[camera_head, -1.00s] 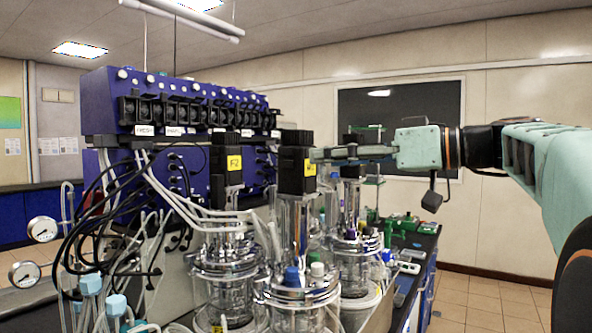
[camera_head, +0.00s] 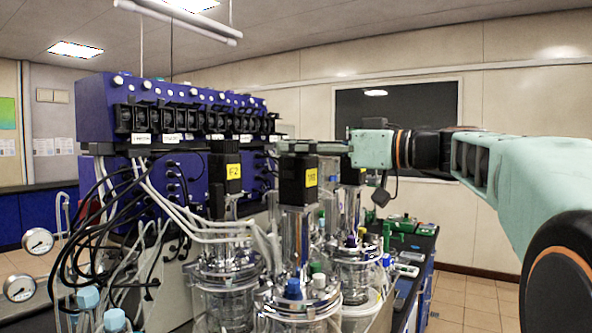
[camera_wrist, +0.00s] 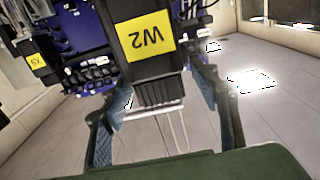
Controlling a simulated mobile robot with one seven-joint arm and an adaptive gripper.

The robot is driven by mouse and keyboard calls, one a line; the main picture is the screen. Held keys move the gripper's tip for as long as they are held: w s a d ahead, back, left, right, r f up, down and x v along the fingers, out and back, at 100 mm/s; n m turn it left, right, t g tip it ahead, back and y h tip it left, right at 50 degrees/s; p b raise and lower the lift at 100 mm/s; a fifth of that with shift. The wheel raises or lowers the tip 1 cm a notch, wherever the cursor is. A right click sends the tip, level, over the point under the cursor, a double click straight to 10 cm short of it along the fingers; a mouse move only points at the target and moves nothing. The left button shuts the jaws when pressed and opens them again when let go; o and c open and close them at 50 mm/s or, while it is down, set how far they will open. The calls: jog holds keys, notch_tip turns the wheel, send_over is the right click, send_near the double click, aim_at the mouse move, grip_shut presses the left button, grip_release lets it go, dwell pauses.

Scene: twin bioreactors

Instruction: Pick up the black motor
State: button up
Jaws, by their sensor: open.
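A black motor (camera_head: 297,190) with a yellow label stands upright on top of the front glass bioreactor (camera_head: 296,285). In the wrist view the motor (camera_wrist: 118,22) fills the upper middle, its label reading W2 upside down. My gripper (camera_head: 308,147) is at the motor's upper end in the head view. In the wrist view my gripper (camera_wrist: 163,88) is open, with one blue-padded finger on each side of the motor's narrower ribbed part. I cannot tell whether either finger touches it. A second black motor (camera_head: 224,190) with a yellow label stands to the left.
Another black motor (camera_head: 352,176) stands behind on the right bioreactor (camera_head: 354,262). A blue control unit (camera_head: 100,110) with black pump heads is behind on the left. White tubes and black cables crowd the left side. Green items (camera_head: 402,224) lie on the bench at right.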

jog(key=shift+w+a, duration=0.35)
jog(key=shift+a, duration=0.1)
grip_shut()
jog(key=shift+r, duration=0.15)
